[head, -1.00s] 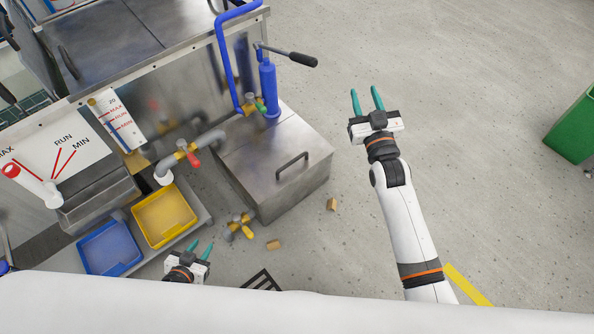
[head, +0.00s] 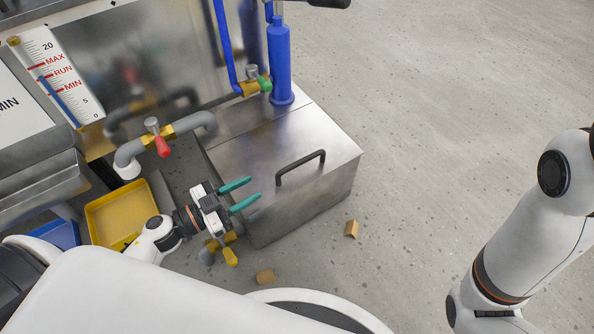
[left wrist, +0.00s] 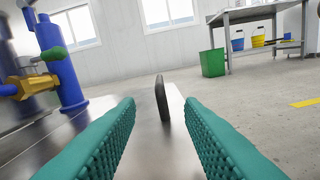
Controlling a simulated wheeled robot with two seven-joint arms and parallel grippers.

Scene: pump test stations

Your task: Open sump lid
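The sump is a steel box whose flat lid (head: 285,150) lies closed, with a dark bar handle (head: 300,168) near its right side. My left gripper (head: 240,194) is open and empty at the left front edge of the box, its teal fingers pointing right toward the handle, a short way apart from it. In the left wrist view the handle (left wrist: 162,98) stands edge-on ahead, between the two open fingers (left wrist: 160,140). My right arm shows at the right of the head view, but its gripper is out of the picture.
A blue pump cylinder (head: 281,60) with pipe and valve stands at the back of the box. A grey pipe with a red-handled valve (head: 160,143) is left of it. A yellow tray (head: 118,215) and wood blocks (head: 351,229) lie low nearby. The floor at right is clear.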

